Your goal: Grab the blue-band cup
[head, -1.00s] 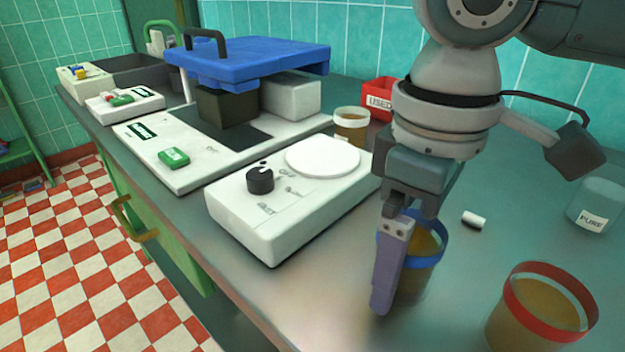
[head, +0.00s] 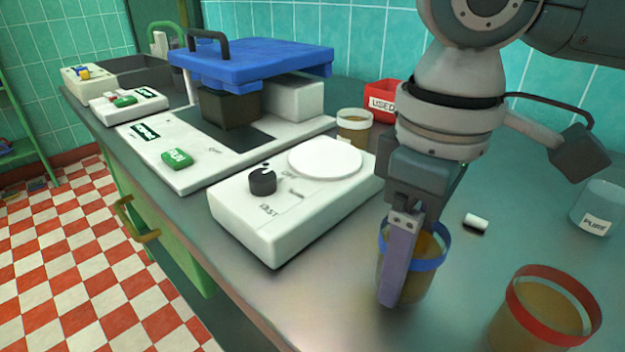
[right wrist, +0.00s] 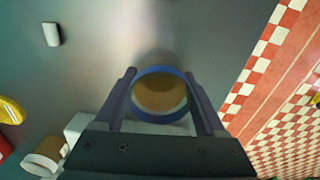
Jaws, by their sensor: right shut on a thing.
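The blue-band cup (head: 424,272) is a clear cup of brownish liquid with a blue ring at its rim. It stands upright on the grey counter in the head view, right of the white stirrer device. My right gripper (head: 398,285) points down over it, with one finger in front of the cup. In the right wrist view the blue-band cup (right wrist: 160,97) sits between the two fingers of my right gripper (right wrist: 160,88), which is shut on it. The far finger is hidden in the head view. My left gripper is not in view.
A red-band cup (head: 545,312) stands at the front right. A small white cylinder (head: 476,221) and a jar labelled PURE (head: 597,207) are to the right. The white stirrer (head: 285,215) is close on the left. A white-band cup (head: 353,127) and a red USED bin (head: 383,99) stand behind.

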